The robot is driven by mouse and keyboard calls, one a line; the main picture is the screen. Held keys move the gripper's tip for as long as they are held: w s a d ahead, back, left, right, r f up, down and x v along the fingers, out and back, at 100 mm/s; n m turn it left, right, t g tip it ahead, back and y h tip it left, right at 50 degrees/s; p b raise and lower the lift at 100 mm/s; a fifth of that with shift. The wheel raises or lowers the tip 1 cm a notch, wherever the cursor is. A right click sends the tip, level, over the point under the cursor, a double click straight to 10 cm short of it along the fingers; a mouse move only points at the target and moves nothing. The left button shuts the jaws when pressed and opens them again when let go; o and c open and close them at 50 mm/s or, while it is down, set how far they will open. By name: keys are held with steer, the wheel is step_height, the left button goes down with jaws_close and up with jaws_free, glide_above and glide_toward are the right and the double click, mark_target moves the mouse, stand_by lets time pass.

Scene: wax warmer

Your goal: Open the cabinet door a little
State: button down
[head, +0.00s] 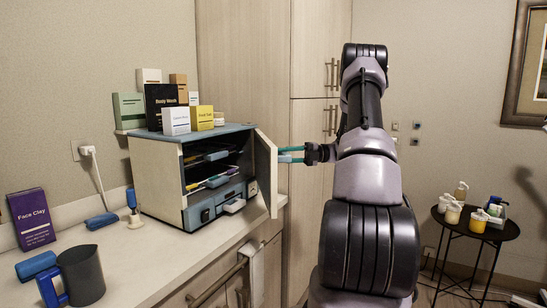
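The small cabinet (160,174) is a pale box with a blue-grey top, standing on the counter. Its door (265,172) is hinged on the right side and stands well open, swung out toward the camera. The inside shows shelves with several flat items. My gripper (280,154) is at the right of the door, level with its upper half. Its two teal fingers point left with a gap between them, and nothing shows between them. The fingertips are at the door's right edge; I cannot tell whether they touch it.
Several small boxes (175,122) stand on top of the cabinet. A purple box (31,218), a dark jug (82,274) and blue blocks are on the counter (148,258) at left. Tall cupboards (243,75) are behind. A round black side table (498,234) with bottles stands right.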

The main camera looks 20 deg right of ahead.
steer(key=shift+d, duration=0.3)
steer(key=c, duration=0.6)
jaws_free()
steer(key=shift+o, duration=0.2)
steer(key=shift+d, duration=0.1)
steer(key=v, duration=1)
steer(key=shift+d, duration=0.25)
steer(key=shift+d, duration=0.1)
